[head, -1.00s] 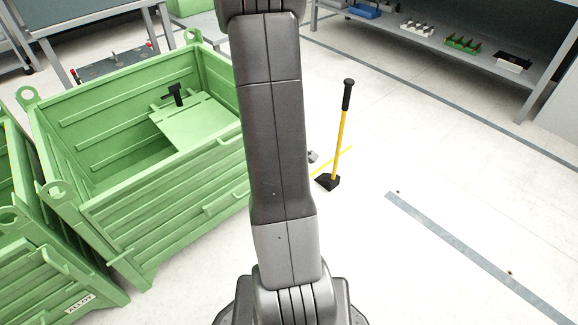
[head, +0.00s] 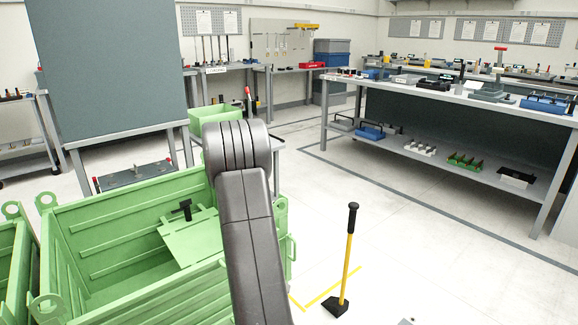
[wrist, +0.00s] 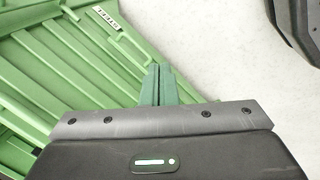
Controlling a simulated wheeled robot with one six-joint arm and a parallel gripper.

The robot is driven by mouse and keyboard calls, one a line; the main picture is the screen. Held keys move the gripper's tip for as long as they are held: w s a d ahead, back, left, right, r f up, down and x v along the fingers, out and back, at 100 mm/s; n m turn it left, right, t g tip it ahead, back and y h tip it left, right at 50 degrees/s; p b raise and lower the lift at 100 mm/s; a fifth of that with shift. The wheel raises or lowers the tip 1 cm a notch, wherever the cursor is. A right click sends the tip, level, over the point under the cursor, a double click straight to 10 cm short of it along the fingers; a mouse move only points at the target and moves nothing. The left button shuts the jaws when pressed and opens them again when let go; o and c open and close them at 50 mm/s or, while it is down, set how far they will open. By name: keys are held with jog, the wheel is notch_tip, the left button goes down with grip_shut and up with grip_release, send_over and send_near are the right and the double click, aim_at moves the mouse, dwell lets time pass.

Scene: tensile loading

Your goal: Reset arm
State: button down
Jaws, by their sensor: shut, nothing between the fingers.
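My gripper (wrist: 158,84) shows in the wrist view, its two green fingers together with nothing between them. It points over the outer side of a green metal crate (wrist: 60,80), near the white floor. In the head view my arm rises through the middle of the picture and bends at a dark joint; the gripper itself is not visible there. The arm covers part of the green crate (head: 75,235) on the left.
A yellow-handled tool with a black base (head: 346,262) stands upright on the floor right of the crate. A long workbench (head: 440,93) with parts stands at the right, other benches behind. A second green crate (head: 14,262) is at the left edge.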

jog(key=shift+s+a+f+n+y, duration=0.15)
jog(key=shift+a+f+n, duration=0.25)
jog(key=shift+a, duration=0.3)
jog(key=shift+s+a+f+n+y, duration=0.15)
jog(key=shift+a+f+n, duration=0.05)
jog(key=shift+a+f, duration=0.4)
jog(key=shift+r, duration=0.2)
